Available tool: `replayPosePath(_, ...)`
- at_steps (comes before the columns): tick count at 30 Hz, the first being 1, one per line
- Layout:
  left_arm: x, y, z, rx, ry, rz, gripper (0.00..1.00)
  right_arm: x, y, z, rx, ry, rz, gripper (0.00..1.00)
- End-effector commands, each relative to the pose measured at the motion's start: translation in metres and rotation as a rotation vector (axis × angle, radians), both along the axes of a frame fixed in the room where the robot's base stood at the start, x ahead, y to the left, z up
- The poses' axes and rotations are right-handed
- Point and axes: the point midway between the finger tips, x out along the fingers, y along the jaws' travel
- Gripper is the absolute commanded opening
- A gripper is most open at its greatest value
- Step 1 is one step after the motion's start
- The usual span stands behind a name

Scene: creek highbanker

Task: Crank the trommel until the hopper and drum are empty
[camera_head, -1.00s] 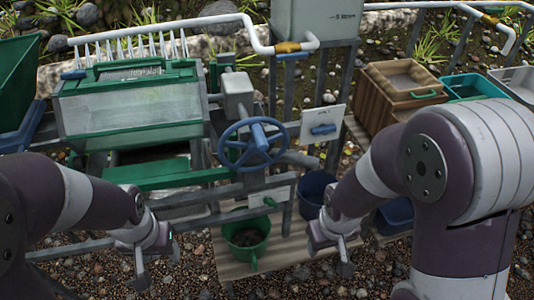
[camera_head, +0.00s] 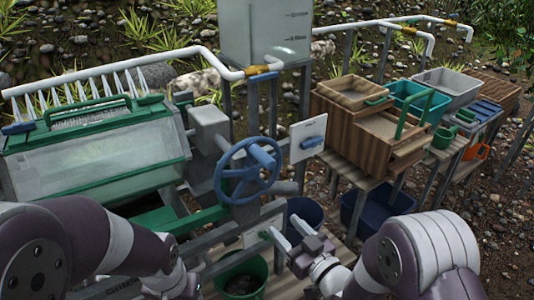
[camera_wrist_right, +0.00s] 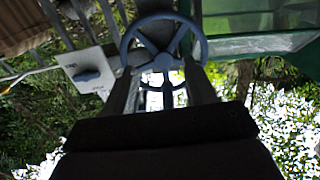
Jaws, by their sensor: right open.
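The trommel's drum sits under a green-framed, clear cover (camera_head: 95,160) at the left; its contents are hard to make out. A blue crank wheel (camera_head: 222,172) with a stub handle (camera_head: 263,157) is at its right end. My right gripper (camera_head: 287,232) is open and empty, below and right of the wheel, pointing up and apart from it. In the right wrist view, the wheel (camera_wrist_right: 126,45) shows beyond and between the open fingers (camera_wrist_right: 160,88). My left gripper (camera_head: 187,283) is low at the left, its fingers hidden. The hopper is not identifiable in view.
A green bucket (camera_head: 262,268) with dark material and a blue bucket (camera_head: 306,212) stand below the wheel. A water tank (camera_head: 265,35) rises behind. A white panel with a blue lever (camera_head: 312,143) is right of the wheel. A wooden box (camera_head: 350,137) and bins stand further right.

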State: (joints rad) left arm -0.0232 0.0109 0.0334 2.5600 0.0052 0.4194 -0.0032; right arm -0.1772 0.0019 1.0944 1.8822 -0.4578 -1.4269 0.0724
Motion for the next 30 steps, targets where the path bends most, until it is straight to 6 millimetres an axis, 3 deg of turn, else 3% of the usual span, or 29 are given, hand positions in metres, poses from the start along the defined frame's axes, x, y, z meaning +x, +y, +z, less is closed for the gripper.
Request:
replayPosePath(1,0.000,0.000,0.021,0.000,0.000,0.000,0.55,0.001,-0.001,0.023,0.000,-0.001,0.000,0.55)
replayPosePath(3,0.000,0.000,0.036,0.000,0.000,0.000,0.55,0.001,-0.001,0.039,0.000,-0.001,0.000,0.55)
replayPosePath(18,0.000,0.000,0.134,0.000,0.000,0.000,0.55,0.005,-0.007,0.148,-0.001,0.001,-0.002,0.55)
replayPosePath(20,0.001,0.000,0.117,0.000,-0.002,0.000,0.55,0.015,0.002,0.132,-0.003,0.000,0.002,0.55)
replayPosePath(30,0.000,0.000,0.099,0.000,0.000,0.000,0.55,0.070,0.042,0.131,-0.001,0.000,0.000,0.55)
